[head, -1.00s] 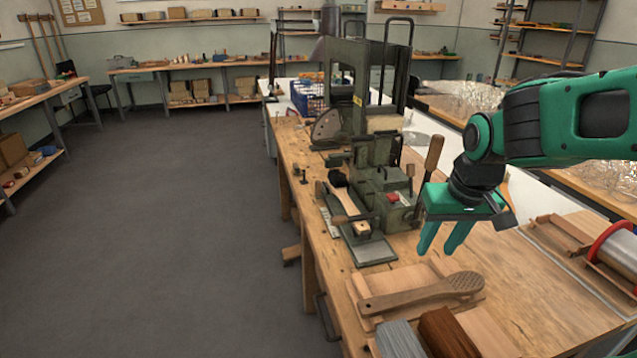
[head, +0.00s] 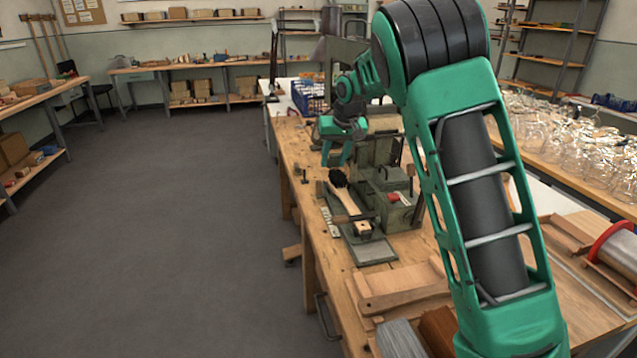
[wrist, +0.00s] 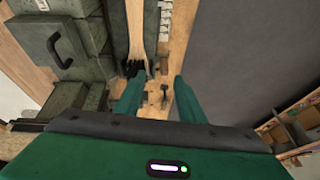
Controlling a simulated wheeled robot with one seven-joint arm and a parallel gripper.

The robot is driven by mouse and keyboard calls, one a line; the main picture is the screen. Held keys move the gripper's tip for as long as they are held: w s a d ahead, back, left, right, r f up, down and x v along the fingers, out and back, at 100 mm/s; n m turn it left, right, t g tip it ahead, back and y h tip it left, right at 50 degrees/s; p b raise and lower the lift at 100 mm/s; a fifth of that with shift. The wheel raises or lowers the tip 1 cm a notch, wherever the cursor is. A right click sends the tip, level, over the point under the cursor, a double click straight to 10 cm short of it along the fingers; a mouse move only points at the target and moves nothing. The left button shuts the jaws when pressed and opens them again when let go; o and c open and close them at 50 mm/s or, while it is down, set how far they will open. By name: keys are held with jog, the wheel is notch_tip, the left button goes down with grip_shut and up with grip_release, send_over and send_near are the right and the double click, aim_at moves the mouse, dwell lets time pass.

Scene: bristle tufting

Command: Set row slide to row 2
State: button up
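The green-grey tufting machine (head: 385,190) stands on the wooden bench. A pale wooden brush (head: 352,208) with black bristles (head: 338,178) lies on its slide plate (head: 375,252), and a pale marked strip (head: 330,222) runs along the left side. I cannot read the slide's row setting. My gripper (head: 337,152) is above the far, bristle end of the brush. In the wrist view, my gripper (wrist: 156,82) has its fingers apart with nothing held. The brush (wrist: 143,25) runs up from beside the left finger. A small dark upright peg (wrist: 164,92) shows between the fingers, on or above the bench.
A red button (head: 393,197) is on the machine's front block. Wooden blocks (head: 400,288) lie at the bench's near end, with a red-rimmed reel (head: 612,245) at right. A blue crate (head: 308,97) stands behind. The floor (head: 170,230) to the left is clear.

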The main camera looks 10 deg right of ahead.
send_near(318, 181)
jog(key=shift+n+h, duration=0.4)
jog(key=x, duration=0.8)
jog(key=shift+a+f, duration=0.25)
jog(key=shift+f, duration=0.15)
jog(key=shift+c, duration=0.2)
jog(key=shift+w, duration=0.1)
grip_shut()
